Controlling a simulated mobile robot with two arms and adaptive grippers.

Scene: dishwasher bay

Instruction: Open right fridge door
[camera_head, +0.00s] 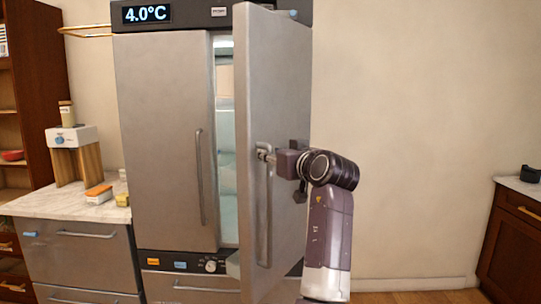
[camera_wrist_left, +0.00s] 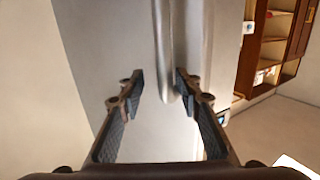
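The right fridge door (camera_head: 275,80) is a grey panel that stands swung open. A lit interior gap (camera_head: 227,150) shows between it and the shut left door (camera_head: 165,140). Its vertical bar handle (camera_head: 267,225) is on the door's face. My left gripper (camera_head: 263,153) is at the handle's upper end. In the left wrist view the open fingers (camera_wrist_left: 163,85) stand apart, with the end of the handle (camera_wrist_left: 163,40) between their tips, closer to the right finger. I cannot tell whether they touch it. My right gripper is not in view.
A counter (camera_head: 75,204) with a white-topped wooden stand (camera_head: 72,155) and small containers is at left, beside a brown shelf (camera_head: 38,80). Another brown cabinet (camera_head: 515,235) stands at far right. The wall and floor between it and the fridge are clear.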

